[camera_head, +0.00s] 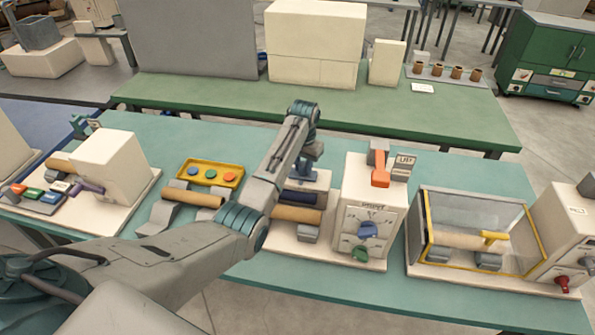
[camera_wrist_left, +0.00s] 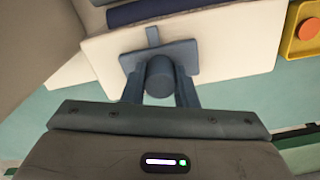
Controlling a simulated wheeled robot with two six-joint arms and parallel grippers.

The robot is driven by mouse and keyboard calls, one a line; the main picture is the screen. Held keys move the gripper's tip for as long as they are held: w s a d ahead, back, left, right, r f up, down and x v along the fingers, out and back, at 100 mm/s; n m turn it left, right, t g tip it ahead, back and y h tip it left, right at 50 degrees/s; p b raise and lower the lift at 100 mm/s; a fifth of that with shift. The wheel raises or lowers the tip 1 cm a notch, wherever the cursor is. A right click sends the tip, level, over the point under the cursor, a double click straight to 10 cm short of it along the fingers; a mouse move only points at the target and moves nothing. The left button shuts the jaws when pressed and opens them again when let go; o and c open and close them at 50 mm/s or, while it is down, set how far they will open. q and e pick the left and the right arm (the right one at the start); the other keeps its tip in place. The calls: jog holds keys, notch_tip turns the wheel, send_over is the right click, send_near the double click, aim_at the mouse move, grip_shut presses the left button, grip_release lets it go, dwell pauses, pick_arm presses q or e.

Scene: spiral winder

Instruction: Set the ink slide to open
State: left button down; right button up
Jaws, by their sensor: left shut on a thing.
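The ink slide appears to be a blue-grey plate with a round upright knob (camera_wrist_left: 159,76), on the cream base behind a dark blue roller (camera_wrist_left: 150,11). My left gripper (camera_wrist_left: 160,88) is shut on the knob, one finger on each side. In the head view my left gripper (camera_head: 310,158) points down behind the dark blue roller (camera_head: 302,197), left of the white print unit (camera_head: 372,205). The fingertips and most of the slide are hidden there. I cannot read the slide's setting. My right gripper is not in view.
A tan roller (camera_head: 297,214) lies in front of the dark one. An orange lever (camera_head: 380,177) tops the print unit. A yellow button box (camera_head: 210,173) stands to the left. A clear-walled case (camera_head: 470,232) stands to the right. Green bench surface lies free behind.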

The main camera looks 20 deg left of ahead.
pick_arm(q)
jog(key=shift+d, duration=0.15)
jog(key=c, duration=1.3)
grip_release()
jog(key=shift+o, duration=0.8)
jog(key=shift+d, duration=0.2)
jog(key=shift+w, duration=0.1)
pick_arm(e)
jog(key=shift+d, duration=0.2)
